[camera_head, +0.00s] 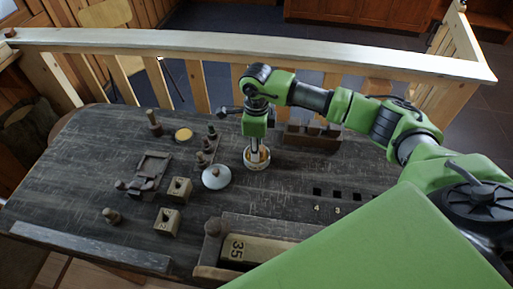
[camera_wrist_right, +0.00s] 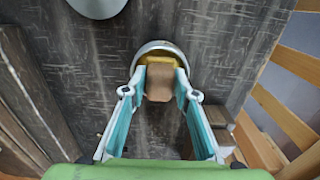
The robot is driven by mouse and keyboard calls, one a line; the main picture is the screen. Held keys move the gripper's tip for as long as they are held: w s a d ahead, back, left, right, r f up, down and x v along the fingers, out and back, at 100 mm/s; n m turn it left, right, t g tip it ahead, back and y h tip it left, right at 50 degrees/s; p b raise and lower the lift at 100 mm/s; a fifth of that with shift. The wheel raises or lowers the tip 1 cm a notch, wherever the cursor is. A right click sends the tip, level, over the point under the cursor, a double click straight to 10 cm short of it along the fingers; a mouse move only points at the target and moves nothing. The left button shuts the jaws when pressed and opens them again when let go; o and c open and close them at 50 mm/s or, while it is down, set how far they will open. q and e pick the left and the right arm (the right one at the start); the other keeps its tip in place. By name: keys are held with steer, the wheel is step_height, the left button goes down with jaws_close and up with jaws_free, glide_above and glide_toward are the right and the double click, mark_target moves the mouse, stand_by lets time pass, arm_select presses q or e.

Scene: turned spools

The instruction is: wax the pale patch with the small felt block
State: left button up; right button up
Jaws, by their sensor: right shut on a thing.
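My right gripper (camera_head: 256,150) points straight down over a round pale tin (camera_head: 257,165) on the dark table. In the right wrist view its two fingers (camera_wrist_right: 158,88) are shut on a small tan-brown block (camera_wrist_right: 159,84), likely the felt block. The block is at the mouth of the tin, which shows as a pale rim (camera_wrist_right: 150,46) with yellow matter inside. I cannot tell whether the block touches the yellow. A flat yellow disc (camera_head: 184,134) lies farther left; I cannot make out a pale patch for sure. My left gripper is not in view.
A pale knobbed lid (camera_head: 217,179) lies left of the tin. Wooden blocks with holes (camera_head: 167,220), a small peg (camera_head: 111,216) and a dark wooden fixture (camera_head: 150,170) stand farther left. A tray marked 35 (camera_head: 250,250) is in front. A rack (camera_head: 312,138) stands right.

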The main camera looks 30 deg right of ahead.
steer(key=shift+s, duration=0.1)
steer(key=shift+r+p, duration=0.55)
steer(key=shift+r, duration=0.3)
steer(key=shift+r+p, duration=1.35)
steer(key=shift+r, duration=1.25)
